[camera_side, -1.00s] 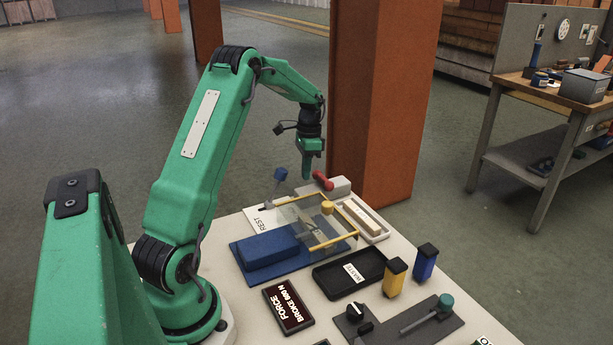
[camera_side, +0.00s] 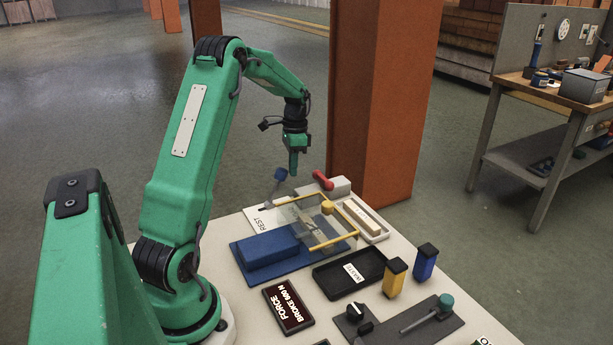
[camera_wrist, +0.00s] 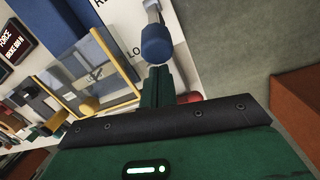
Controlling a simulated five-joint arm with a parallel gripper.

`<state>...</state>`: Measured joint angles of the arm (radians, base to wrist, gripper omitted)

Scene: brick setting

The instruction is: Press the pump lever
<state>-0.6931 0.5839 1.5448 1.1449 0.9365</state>
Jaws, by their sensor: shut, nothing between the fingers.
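A grey lever with a blue knob (camera_side: 280,174) stands tilted at the far edge of the bench, beside the word REST. No readable label says which lever is the pump lever. My gripper (camera_side: 293,172) is shut and empty, pointing down just right of the blue knob in the side view. In the wrist view the blue knob (camera_wrist: 157,44) is right beyond my shut fingertips (camera_wrist: 158,72); I cannot tell whether they touch. A red-knobbed handle (camera_side: 323,180) lies to the right; in the wrist view it is partly hidden behind my gripper.
A clear guard with a yellow frame (camera_side: 355,234) stands close to the levers. A blue block (camera_side: 267,248), black WASTE tray (camera_side: 350,273), FORCE display (camera_side: 289,306) and green-knobbed lever (camera_side: 445,302) are nearer. An orange column (camera_side: 385,100) rises behind the bench.

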